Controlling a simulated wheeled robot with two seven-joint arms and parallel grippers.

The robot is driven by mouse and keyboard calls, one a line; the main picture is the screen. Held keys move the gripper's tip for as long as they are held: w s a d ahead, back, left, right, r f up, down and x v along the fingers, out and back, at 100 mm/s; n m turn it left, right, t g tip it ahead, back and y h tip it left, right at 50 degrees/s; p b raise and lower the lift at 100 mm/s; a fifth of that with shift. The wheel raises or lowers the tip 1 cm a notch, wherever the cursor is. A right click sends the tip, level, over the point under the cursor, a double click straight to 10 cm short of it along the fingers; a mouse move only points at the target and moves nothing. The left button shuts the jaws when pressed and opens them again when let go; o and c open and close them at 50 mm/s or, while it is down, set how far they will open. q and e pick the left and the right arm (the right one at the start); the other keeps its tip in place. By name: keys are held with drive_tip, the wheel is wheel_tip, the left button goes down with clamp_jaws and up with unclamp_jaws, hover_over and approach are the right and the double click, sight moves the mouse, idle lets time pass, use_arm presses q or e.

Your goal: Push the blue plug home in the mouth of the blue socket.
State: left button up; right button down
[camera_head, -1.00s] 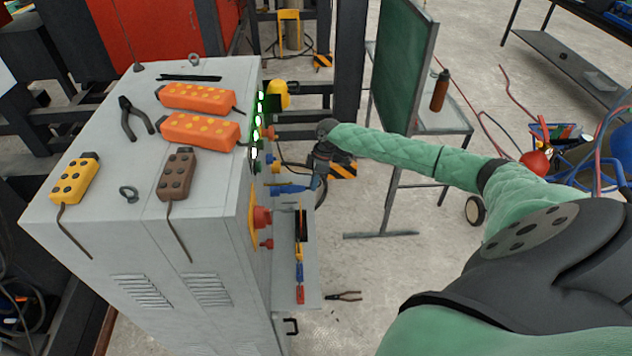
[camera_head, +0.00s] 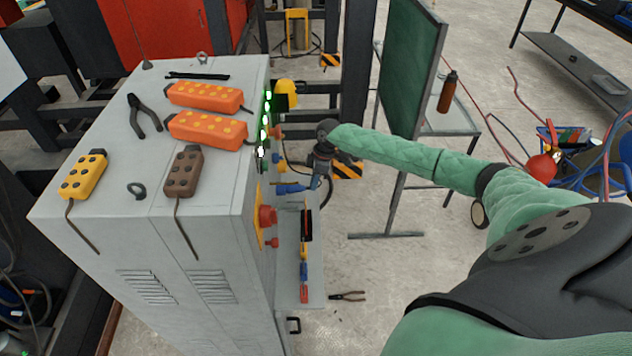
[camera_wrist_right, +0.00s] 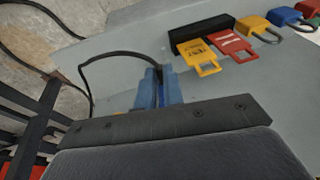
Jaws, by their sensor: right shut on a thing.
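The blue plug (camera_head: 294,188) is at the grey cabinet's right side, pointing left toward it. My right gripper (camera_head: 318,180) is shut on the plug from the right. The blue socket (camera_head: 280,190) appears to be at the plug's left end. The two blues merge there, so I cannot tell how deep the plug sits. In the right wrist view a blue body (camera_wrist_right: 158,88) with a dark gap stands just beyond the gripper's edge, with a black cable looping left. The socket's mouth is hidden. My left gripper is not in view.
The grey cabinet (camera_head: 110,235) carries orange, yellow and brown control boxes on top. A red knob (camera_head: 267,215) juts from its side near the plug. A green board (camera_head: 408,65) stands behind my right arm.

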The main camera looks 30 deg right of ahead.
drive_tip(key=shift+w+a, duration=0.2)
drive_tip(key=shift+a, duration=0.15)
idle(0.3)
drive_tip(key=c, duration=1.4)
unclamp_jaws()
drive_tip(key=shift+a, duration=0.1)
drive_tip(key=shift+c, duration=0.2)
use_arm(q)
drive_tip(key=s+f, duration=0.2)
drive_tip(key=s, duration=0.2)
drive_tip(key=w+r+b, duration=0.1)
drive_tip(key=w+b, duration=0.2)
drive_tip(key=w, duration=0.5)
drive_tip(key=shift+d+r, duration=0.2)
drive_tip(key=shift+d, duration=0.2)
use_arm(e)
drive_tip(key=v, duration=0.8)
drive_tip(key=shift+f, duration=0.1)
